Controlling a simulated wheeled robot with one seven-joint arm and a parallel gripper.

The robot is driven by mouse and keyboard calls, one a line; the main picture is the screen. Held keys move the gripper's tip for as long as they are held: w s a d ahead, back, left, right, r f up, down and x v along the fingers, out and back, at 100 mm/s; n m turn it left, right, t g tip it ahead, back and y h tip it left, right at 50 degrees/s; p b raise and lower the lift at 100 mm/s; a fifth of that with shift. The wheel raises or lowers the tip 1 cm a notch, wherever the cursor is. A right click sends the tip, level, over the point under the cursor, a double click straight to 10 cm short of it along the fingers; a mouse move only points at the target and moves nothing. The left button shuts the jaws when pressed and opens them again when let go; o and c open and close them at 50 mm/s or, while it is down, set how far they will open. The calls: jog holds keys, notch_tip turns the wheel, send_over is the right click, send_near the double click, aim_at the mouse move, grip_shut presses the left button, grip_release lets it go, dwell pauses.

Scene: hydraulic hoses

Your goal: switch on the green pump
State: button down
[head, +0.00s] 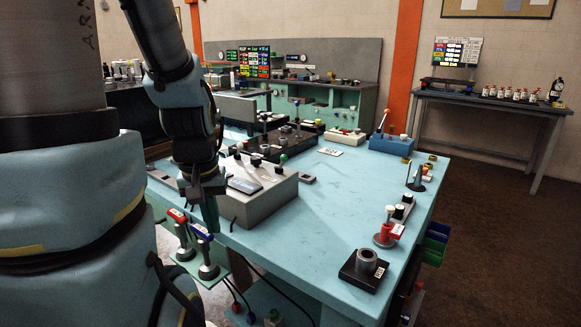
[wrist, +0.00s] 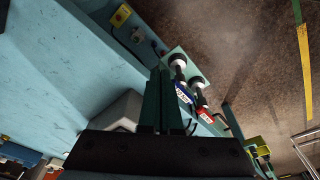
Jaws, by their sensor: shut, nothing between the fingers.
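My gripper (head: 210,222) points down at the near edge of the blue table, beside the grey control box. In the wrist view its two green fingers (wrist: 161,82) are together with nothing between them. A blue-labelled lever (head: 204,252) and a red-labelled lever (head: 182,236) stand on a green bracket at that edge, close to the fingers. In the wrist view the blue label (wrist: 182,93) is just right of the fingertips and the red label (wrist: 204,116) farther right. Whether the fingers touch a lever is unclear. I cannot identify a green pump or its switch.
The grey control box (head: 262,203) stands on the blue table (head: 340,205). A black block with a grey ring (head: 364,268) is at the table's near right corner. Cables hang below the levers. In the wrist view a yellow switch box (wrist: 121,15) is at upper left. Mid-table is clear.

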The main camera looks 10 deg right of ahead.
jog(key=w+d+n+t+h+b, duration=0.1)
jog(key=w+d+n+t+b, duration=0.25)
jog(key=w+d+n, duration=0.5)
jog(key=w+d+n+t+h+b, duration=0.15)
jog(key=w+d+n+t, duration=0.35)
jog(key=d+n, duration=0.5)
jog(key=s+d+r+n+t+y+b, duration=0.1)
jog(key=s+d+n+t+y+b, duration=0.1)
jog(key=n, duration=0.7)
jog(key=s+d+r+n+t+y+b, duration=0.1)
jog(key=s+n+y, duration=0.3)
jog(key=n, duration=0.5)
jog(key=shift+s+d+r+t+y+b, duration=0.15)
jog(key=shift+d+t+y+b, duration=0.25)
jog(key=shift+d+y, duration=0.45)
jog(key=shift+a+n, duration=0.25)
jog(key=p, duration=0.4)
send_near(282, 163)
notch_tip(282, 163, down, 3)
jog(key=w+a, duration=0.1)
jog(key=shift+w+a+r+p, duration=0.1)
jog(key=shift+w+r+p, duration=0.15)
jog(key=shift+w, duration=0.4)
jog(key=shift+w+a+r+p, duration=0.1)
jog(key=shift+w+r+p, duration=0.1)
jog(key=shift+w+p, duration=0.3)
jog(key=shift+w+a+r+p, duration=0.1)
jog(key=shift+w+r+p, duration=0.1)
jog(key=shift+w, duration=0.55)
